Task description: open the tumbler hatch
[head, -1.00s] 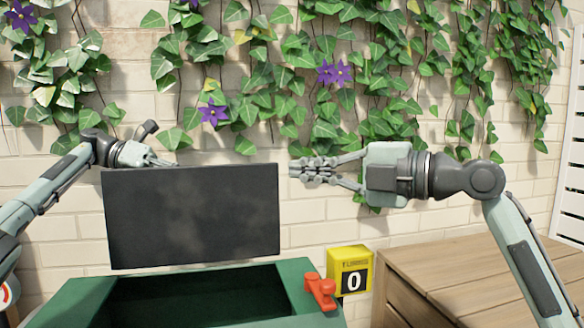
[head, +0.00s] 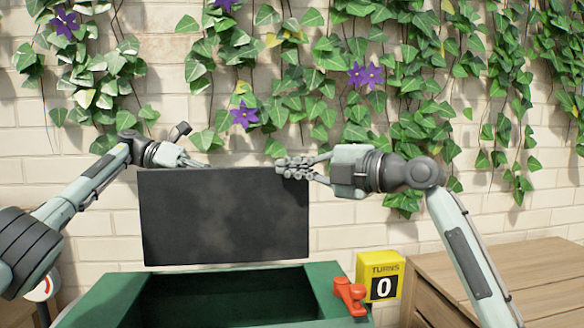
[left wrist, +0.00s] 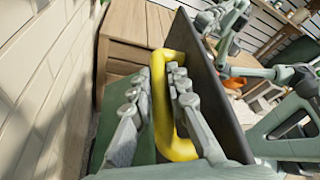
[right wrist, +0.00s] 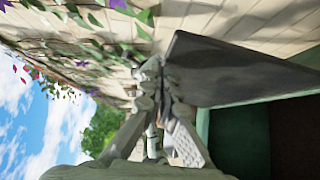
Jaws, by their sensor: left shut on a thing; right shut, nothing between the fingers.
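The tumbler (head: 335,295) is a green box, its top opening dark inside. Its hatch (head: 222,215), a dark grey panel, stands raised above the opening, nearly upright. A yellow handle (left wrist: 178,148) is on the hatch's wall-facing side, hidden in the head view. My left gripper (head: 205,164) is shut on this handle; its fingertips are partly hidden behind the hatch's top edge. My right gripper (head: 282,168) is shut and empty at the hatch's upper right corner. In the right wrist view its fingers overlap the hatch's edge (right wrist: 225,72); I cannot tell if they touch.
A red crank (head: 350,296) sits on the tumbler's right rim. Next to it is a yellow turns counter (head: 381,277) reading 0. A wooden cabinet (head: 500,275) stands at the right. A brick wall (head: 345,225) with ivy is close behind.

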